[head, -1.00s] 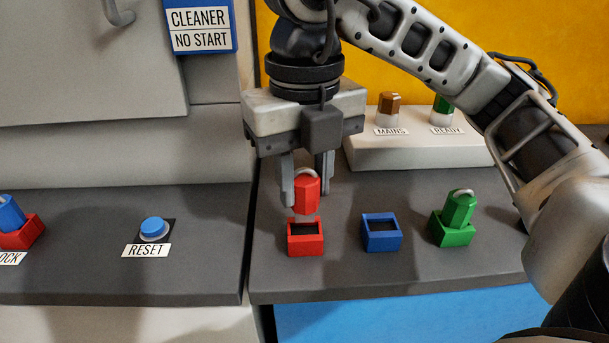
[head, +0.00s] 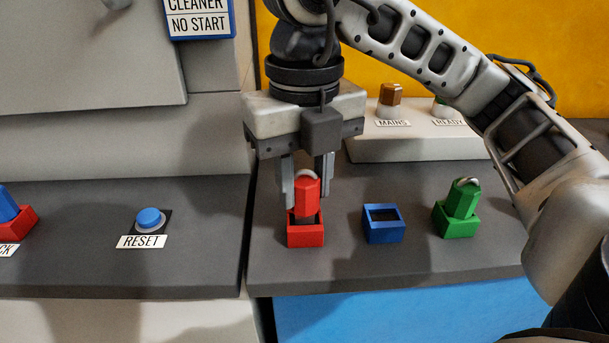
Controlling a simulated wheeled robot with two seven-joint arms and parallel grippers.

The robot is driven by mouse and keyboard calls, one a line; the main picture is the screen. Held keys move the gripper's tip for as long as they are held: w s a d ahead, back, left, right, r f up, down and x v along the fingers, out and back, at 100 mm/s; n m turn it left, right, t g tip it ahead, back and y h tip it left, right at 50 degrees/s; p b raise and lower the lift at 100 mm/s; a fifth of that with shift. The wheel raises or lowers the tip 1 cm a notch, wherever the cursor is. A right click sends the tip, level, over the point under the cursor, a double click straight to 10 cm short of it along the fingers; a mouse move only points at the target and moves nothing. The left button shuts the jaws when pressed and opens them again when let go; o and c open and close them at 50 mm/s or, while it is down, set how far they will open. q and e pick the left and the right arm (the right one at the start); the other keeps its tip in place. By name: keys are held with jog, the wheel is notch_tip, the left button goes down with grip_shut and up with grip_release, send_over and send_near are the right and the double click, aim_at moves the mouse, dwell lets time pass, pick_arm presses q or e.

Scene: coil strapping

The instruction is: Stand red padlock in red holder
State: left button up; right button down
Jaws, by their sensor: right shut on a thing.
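The red padlock (head: 307,197) is upright between the fingers of my right gripper (head: 307,190), which is shut on it. Its grey shackle shows at the top between the fingers. The red holder (head: 305,237) stands on the dark grey counter directly below. The lower end of the padlock is at the holder's opening and looks to be partly inside; how deep it sits I cannot tell. My left gripper is not in view.
An empty blue holder (head: 384,224) stands to the right, then a green holder (head: 456,226) with a green padlock (head: 463,198). At the left are a blue RESET button (head: 150,219) and another red holder (head: 20,224) with a blue object in it. A pale block (head: 415,143) with knobs stands behind.

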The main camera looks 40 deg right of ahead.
jog(key=shift+f+b, duration=0.8)
jog(key=shift+f, duration=0.15)
jog(key=c, duration=1)
grip_release()
jog(key=shift+r, duration=0.1)
pick_arm(q)
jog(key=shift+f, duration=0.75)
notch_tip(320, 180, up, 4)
jog(key=p, duration=0.6)
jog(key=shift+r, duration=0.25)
pick_arm(e)
notch_tip(320, 180, up, 16)
